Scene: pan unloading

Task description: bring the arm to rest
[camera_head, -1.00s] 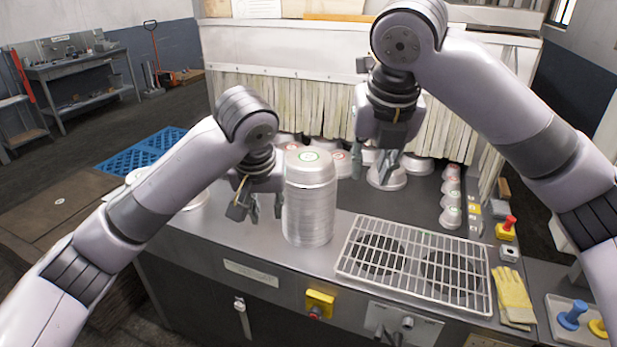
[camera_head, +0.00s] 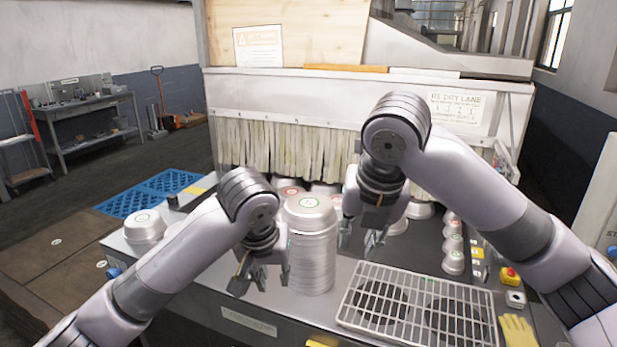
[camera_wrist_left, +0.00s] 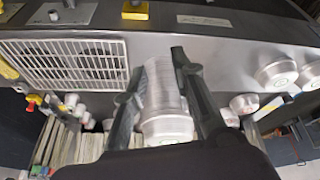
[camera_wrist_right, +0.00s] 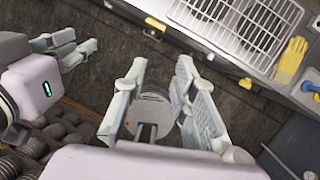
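My left gripper (camera_head: 263,280) hangs in front and to the left of a tall stack of silver pans (camera_head: 312,250) on the counter. Its fingers are apart and empty in the left wrist view (camera_wrist_left: 150,85), where the stack (camera_wrist_left: 166,100) shows beyond and between them. They do not appear to close on it. My right gripper (camera_head: 360,240) hangs to the right of the stack, apart from it, behind the wire rack. Its fingers are spread with nothing between them in the right wrist view (camera_wrist_right: 160,95).
A wire rack (camera_head: 415,305) lies on the counter at right, with a yellow glove (camera_head: 518,330) beside it. Several pans (camera_head: 453,250) stand along the right and behind the arms. Another short pan stack (camera_head: 145,227) stands at left. A strip curtain (camera_head: 270,148) hangs behind.

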